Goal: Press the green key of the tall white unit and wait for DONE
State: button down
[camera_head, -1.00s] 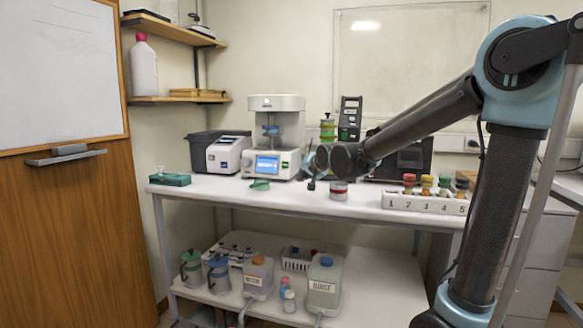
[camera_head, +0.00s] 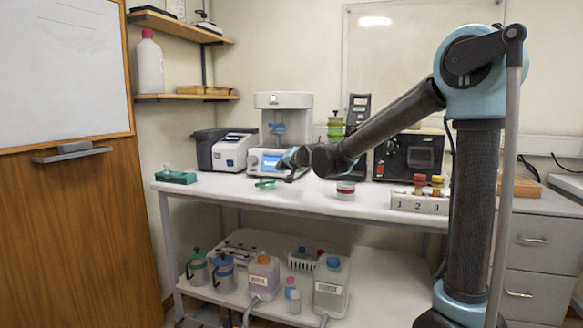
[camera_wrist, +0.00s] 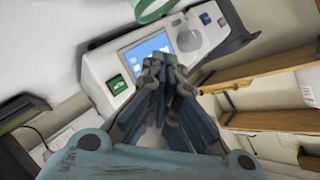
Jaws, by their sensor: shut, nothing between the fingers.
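The tall white unit (camera_head: 283,102) stands on the bench, its lit blue screen (camera_head: 270,161) partly covered by my gripper (camera_head: 294,158). In the wrist view, the front panel is tilted, with the blue screen (camera_wrist: 147,52) in the middle and the green key (camera_wrist: 117,85) beside it on the left. My gripper (camera_wrist: 160,66) is shut and empty, its fingertips overlapping the screen's lower edge in the picture. The fingertips appear apart from the green key; I cannot tell their distance from the panel. The screen text is too small to read.
A grey-white boxy unit (camera_head: 227,151) stands left of the tall unit. A green ring (camera_head: 265,184) lies on the bench in front. Wooden shelves (camera_wrist: 275,121) show in the wrist view.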

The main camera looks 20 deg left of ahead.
jog(key=shift+w+d+f, duration=0.1)
jog(key=shift+w+f, duration=0.2)
jog(key=shift+w, duration=0.95)
jog(key=shift+w+d+f, duration=0.15)
jog(key=shift+w+f, duration=0.2)
jog(key=shift+w, duration=0.85)
jog(key=shift+w+d+f, duration=0.1)
jog(key=shift+w+f, duration=0.2)
jog(key=shift+w, duration=0.95)
jog(key=shift+w+f, duration=0.15)
jog(key=shift+w, duration=0.6)
jog(key=shift+s, duration=0.15)
jog(key=shift+s+r, duration=0.2)
jog(key=shift+s, duration=0.5)
jog(key=shift+s+a+r, duration=0.1)
jog(key=shift+s+r, duration=0.1)
jog(key=shift+s, duration=0.6)
jog(key=shift+s+a+r, duration=0.1)
jog(key=shift+s+r, duration=0.15)
jog(key=shift+s, duration=0.55)
jog(key=shift+s+r, duration=0.2)
jog(key=shift+s, duration=0.6)
jog(key=shift+s, duration=0.1)
